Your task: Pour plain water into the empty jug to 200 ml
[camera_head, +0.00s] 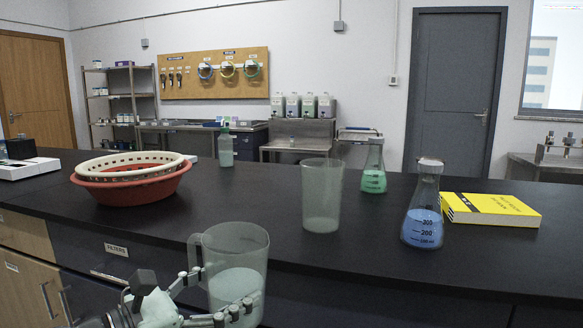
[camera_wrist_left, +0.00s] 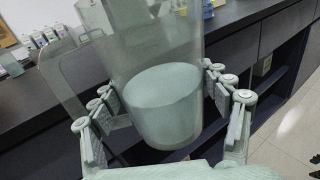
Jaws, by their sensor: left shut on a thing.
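A clear jug with a handle (camera_head: 236,250) is in my left gripper (camera_head: 218,290), in front of the bench's near edge. It is near upright and part-filled with pale, greyish liquid. The left wrist view shows this jug (camera_wrist_left: 165,105) between the spread fingers, with the liquid's surface inside. A tall, clear, tapered jug (camera_head: 322,195) stands upright on the bench, behind and right of the held one. I see no coloured liquid in it, and I cannot read any marks on it. My right gripper is not in view.
A blue-filled flask (camera_head: 423,210) and a green-filled flask (camera_head: 374,172) stand right of the tall jug. Stacked baskets (camera_head: 130,190) and a bottle (camera_head: 226,150) are at left. The black bench top (camera_head: 245,200) is clear between baskets and jug.

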